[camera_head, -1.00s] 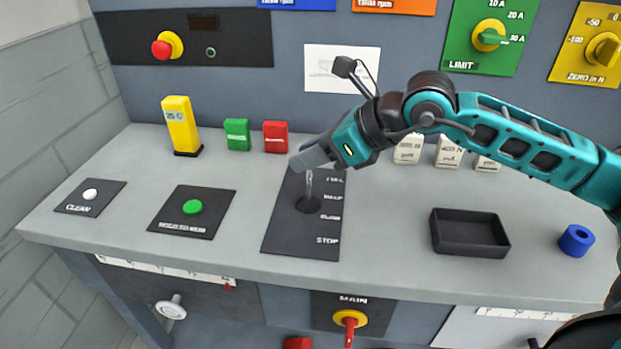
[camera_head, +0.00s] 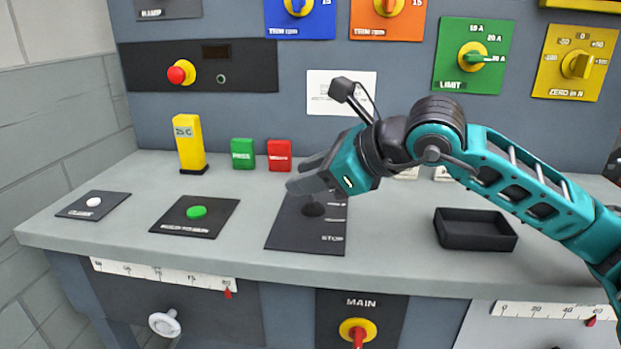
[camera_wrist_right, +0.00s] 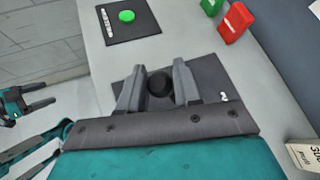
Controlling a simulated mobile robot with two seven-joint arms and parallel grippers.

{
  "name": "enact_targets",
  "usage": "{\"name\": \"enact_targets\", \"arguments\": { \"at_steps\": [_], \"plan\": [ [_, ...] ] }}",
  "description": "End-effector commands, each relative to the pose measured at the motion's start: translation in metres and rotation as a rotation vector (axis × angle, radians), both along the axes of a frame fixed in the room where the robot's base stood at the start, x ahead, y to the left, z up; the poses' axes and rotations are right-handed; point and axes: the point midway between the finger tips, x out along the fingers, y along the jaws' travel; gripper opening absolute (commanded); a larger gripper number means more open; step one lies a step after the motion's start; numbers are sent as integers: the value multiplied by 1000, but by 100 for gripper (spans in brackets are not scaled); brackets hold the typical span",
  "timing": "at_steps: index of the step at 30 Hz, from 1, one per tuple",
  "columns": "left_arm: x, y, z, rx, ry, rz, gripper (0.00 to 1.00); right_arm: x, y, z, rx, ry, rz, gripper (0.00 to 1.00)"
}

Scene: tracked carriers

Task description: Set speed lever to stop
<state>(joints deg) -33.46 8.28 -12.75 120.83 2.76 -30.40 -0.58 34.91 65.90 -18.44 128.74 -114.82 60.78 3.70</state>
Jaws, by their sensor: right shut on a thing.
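The speed lever plate (camera_head: 290,236) is a dark panel on the bench top, with STOP readable at its near end. A round black part of the lever (camera_head: 313,209) shows on the plate below my right gripper (camera_head: 302,182); the lever's stem is hidden there. In the right wrist view, the right gripper's fingers (camera_wrist_right: 158,88) stand on either side of a round black lever part (camera_wrist_right: 160,84), and the gripper is shut on the lever. My left gripper (camera_wrist_right: 38,96) shows at the left edge of the right wrist view, fingers apart and empty, away from the bench.
A green button (camera_head: 197,212) and a white button (camera_head: 94,202) are left of the plate. A yellow block (camera_head: 189,143), green block (camera_head: 243,153) and red block (camera_head: 279,154) stand behind. A black tray (camera_head: 476,243) sits to the right.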

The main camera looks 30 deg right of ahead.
Motion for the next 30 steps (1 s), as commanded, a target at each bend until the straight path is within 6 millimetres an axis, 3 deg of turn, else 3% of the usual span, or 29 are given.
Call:
{"name": "enact_targets", "arguments": {
  "at_steps": [1, 11, 12, 18, 30],
  "plan": [
    [0, -1, -1, -1, 0, 0, 74, -3, 5, -7, 11, 22, 12, 0],
    [1, -2, 0, -3, -1, -2, 74, -3, 5, -8, 10, 26, 10, 0],
    [1, -2, 0, -3, -2, -2, 74, -3, 5, -8, 11, 27, 10, 35],
    [1, -2, 1, -3, -5, -2, 74, -2, 3, -7, 7, 24, 8, 53],
    [1, -2, 1, -3, -7, -1, 74, -8, -4, 0, 1, 15, 0, 53]
  ]
}}
